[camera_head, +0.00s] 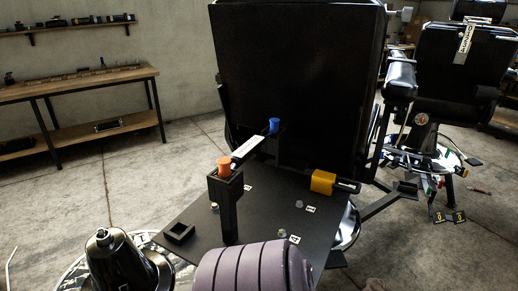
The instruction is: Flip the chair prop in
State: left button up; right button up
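A black barber chair with a large upright panel (300,70) stands in the middle, above a flat dark plate (265,205). A bar with a white label (247,149) lies at a slant, with an orange cap (224,166) at its near end and a blue cap (273,126) at its far end. The orange cap sits over a black upright post (227,210). A yellow block (322,182) is at the plate's right side, with a short dark lever beside it. I cannot tell for certain which part is the prop. Neither of my grippers is in view.
A second black chair (460,60) stands at the right on a round base. A wooden workbench (80,82) and wall shelf (75,24) are at the left. Left floor is clear.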

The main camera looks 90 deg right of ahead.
aim_at(323, 182)
jog(key=z, duration=3.45)
